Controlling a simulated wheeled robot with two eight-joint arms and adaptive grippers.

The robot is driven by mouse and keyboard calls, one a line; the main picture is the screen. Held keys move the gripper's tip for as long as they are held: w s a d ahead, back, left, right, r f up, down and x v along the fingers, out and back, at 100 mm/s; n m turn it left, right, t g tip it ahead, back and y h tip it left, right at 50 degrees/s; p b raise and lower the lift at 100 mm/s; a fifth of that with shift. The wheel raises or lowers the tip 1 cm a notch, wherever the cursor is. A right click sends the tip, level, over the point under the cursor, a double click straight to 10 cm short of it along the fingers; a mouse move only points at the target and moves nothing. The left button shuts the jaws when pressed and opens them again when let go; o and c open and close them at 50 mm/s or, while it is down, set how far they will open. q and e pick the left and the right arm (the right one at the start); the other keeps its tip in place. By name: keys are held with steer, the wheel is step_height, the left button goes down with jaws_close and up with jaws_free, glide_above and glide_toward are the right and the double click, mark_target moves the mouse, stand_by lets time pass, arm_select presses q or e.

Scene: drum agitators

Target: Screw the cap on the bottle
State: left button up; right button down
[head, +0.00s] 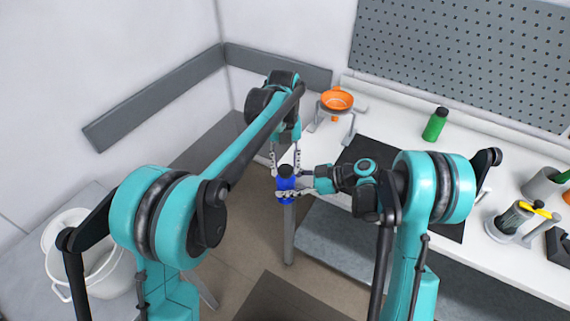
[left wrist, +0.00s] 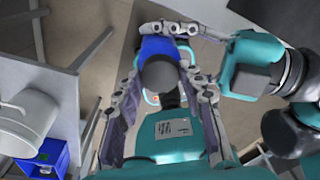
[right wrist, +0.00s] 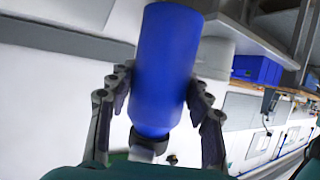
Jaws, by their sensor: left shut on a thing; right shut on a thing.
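The blue bottle (head: 286,185) is upright in mid-air in the head view, in front of the workbench. The dark cap (head: 286,170) is at its top; I cannot tell whether it is threaded. My left gripper (head: 286,168) comes down from above, shut on the cap, its fingers on either side. The left wrist view shows the cap (left wrist: 160,75) over the blue bottle (left wrist: 158,47). My right gripper (head: 290,189) reaches in from the right, shut around the bottle body. In the right wrist view the bottle (right wrist: 165,70) fills the space between the fingers, with the cap (right wrist: 150,141) at its lower end.
A white workbench (head: 385,122) holds a green bottle (head: 435,124), an orange bowl (head: 337,98) on a stand and a dark mat (head: 450,225). A perforated panel (head: 460,60) stands behind it. A white bucket (head: 85,255) stands on a table at the left.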

arm_select(q)
steer(key=o, duration=0.7)
steer(key=shift+r, duration=2.25)
steer(key=shift+c, duration=0.2)
